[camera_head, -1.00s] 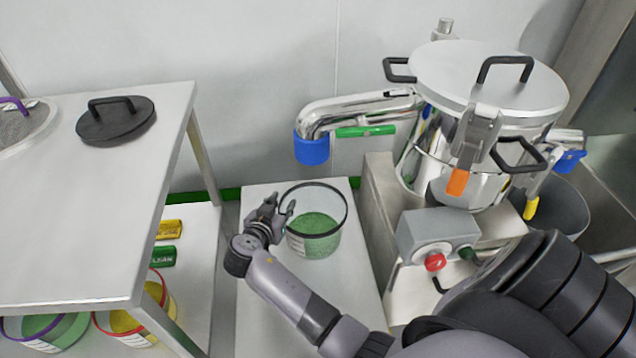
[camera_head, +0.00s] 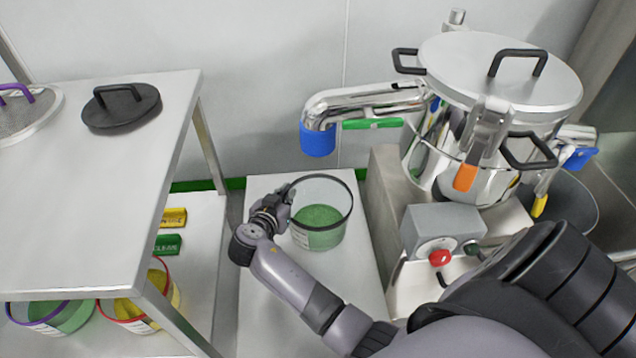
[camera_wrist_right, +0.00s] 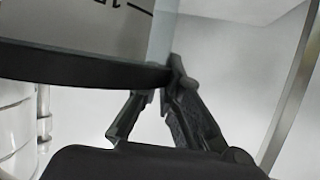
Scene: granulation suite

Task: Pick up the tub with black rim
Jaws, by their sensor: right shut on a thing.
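The tub with black rim (camera_head: 322,236) is clear, with green granules inside, and stands upright on a low white table (camera_head: 262,325) in the head view. My right gripper (camera_head: 282,208) is at the left side of the tub and shut on its rim. In the right wrist view, the fingers (camera_wrist_right: 158,92) meet at the black rim (camera_wrist_right: 80,68), with the labelled tub wall (camera_wrist_right: 95,28) beyond it. My left gripper is not in view.
A steel vessel (camera_head: 480,135) with a pipe ending in a blue cap (camera_head: 317,140) stands right of and above the tub. A white table (camera_head: 90,190) with a black lid (camera_head: 121,107) is at left. Purple-rimmed (camera_head: 58,318) and red-rimmed tubs (camera_head: 165,300) sit on its lower shelf.

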